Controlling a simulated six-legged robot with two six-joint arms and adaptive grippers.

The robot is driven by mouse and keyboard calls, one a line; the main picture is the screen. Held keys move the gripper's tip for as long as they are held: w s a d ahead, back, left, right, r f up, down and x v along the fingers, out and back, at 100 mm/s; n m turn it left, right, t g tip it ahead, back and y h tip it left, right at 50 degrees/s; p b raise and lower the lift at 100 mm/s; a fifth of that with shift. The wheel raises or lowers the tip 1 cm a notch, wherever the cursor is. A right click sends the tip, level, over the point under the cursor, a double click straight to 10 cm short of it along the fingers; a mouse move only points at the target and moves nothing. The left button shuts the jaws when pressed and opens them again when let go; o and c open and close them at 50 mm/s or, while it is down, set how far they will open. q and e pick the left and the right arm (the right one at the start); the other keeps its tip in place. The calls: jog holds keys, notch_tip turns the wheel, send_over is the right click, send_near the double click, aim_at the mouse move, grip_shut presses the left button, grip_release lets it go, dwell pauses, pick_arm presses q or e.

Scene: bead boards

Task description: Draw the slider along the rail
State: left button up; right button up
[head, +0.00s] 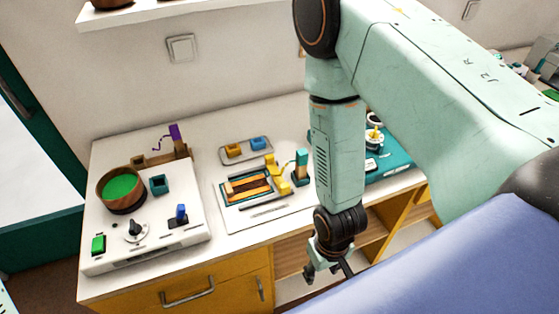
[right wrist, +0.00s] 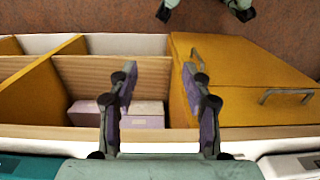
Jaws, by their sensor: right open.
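My right gripper (head: 326,272) hangs in front of the counter's front edge, below the worktop. In the right wrist view its two fingers (right wrist: 159,90) stand apart with nothing between them. A white board (head: 150,250) at the left of the counter bears a blue upright handle (head: 181,213) on a dark base. It may be the slider, but I cannot tell for sure, and no rail is clear. A middle board (head: 235,222) holds a framed panel with orange strips (head: 248,187) and yellow stepped blocks (head: 274,175). The right gripper is apart from both boards.
The white board also carries a green-filled bowl (head: 120,188), a knob (head: 134,230) and a green block (head: 98,244). A grey tray (head: 246,152) lies behind the middle board. A teal board (head: 392,165) is partly behind my arm. Open shelving (right wrist: 110,75) lies below the counter.

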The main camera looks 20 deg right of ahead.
send_near(285, 185)
jog(key=s+f, duration=0.2)
jog(key=s+a+f, duration=0.1)
jog(key=s+f, duration=0.5)
jog(key=shift+a, duration=0.25)
jog(key=w+r, duration=0.2)
jog(key=w+d+r, duration=0.1)
jog(key=w+r, duration=0.1)
jog(key=w, duration=0.1)
jog(key=w+r, duration=0.2)
jog(key=w, duration=0.1)
jog(key=shift+d+r, duration=0.2)
jog(key=shift+r, duration=0.2)
notch_tip(285, 185, down, 7)
jog(key=shift+f, duration=0.2)
jog(key=shift+a, duration=0.1)
jog(key=shift+r, duration=0.1)
jog(key=shift+c, duration=0.2)
jog(key=shift+w, duration=0.1)
jog(key=c, duration=0.4)
grip_shut()
